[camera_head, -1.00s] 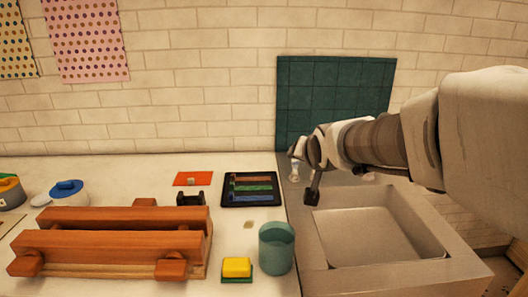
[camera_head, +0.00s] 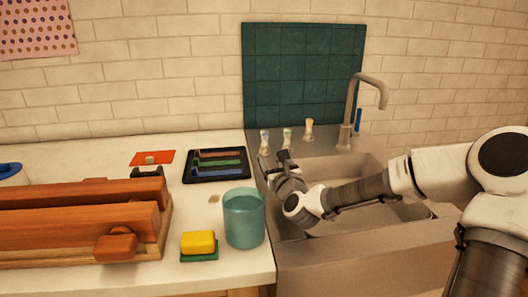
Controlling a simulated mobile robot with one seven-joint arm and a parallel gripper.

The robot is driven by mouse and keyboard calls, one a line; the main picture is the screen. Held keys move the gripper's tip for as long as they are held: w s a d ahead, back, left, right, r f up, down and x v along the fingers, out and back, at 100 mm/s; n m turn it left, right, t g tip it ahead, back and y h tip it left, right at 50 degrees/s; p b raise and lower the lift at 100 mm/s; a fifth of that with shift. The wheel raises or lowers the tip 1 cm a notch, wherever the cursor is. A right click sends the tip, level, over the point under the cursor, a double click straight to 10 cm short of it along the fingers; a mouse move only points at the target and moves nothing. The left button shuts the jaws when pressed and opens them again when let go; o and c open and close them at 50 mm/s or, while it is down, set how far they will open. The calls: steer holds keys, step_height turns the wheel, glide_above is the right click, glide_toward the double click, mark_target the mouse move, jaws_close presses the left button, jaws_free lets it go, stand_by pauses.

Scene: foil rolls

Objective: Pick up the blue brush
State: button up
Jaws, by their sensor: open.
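A slim blue upright piece (camera_head: 358,120) shows just right of the tap at the back of the sink. It may be the blue brush, but it is too small to tell. My gripper (camera_head: 276,163) is open and empty over the left edge of the sink, left of the blue piece and well apart from it. The arm reaches in from the right, across the sink, and hides part of the basin. The fingertips are small and dark, and their exact gap is hard to see.
Several small pale-topped items, one of them yellow-topped (camera_head: 309,129), stand along the sink's back ledge near my gripper. A curved tap (camera_head: 366,82) rises behind the basin. A teal cup (camera_head: 244,218), yellow sponge (camera_head: 198,241), black tray (camera_head: 216,177) and wooden rack (camera_head: 70,221) occupy the counter.

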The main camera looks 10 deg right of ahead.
steer(key=shift+w+d+m, duration=0.1)
steer(key=shift+d+m, duration=0.25)
steer(key=shift+m, duration=0.15)
steer(key=shift+w+r, duration=0.1)
steer(key=shift+w, duration=0.25)
steer(key=b, duration=0.2)
glide_toward(265, 135)
steer(key=w, duration=0.5)
steer(key=shift+w+a, duration=0.15)
steer(key=shift+a, duration=0.25)
steer(key=shift+w+b, duration=0.55)
steer(key=shift+w, duration=2.55)
jaws_close()
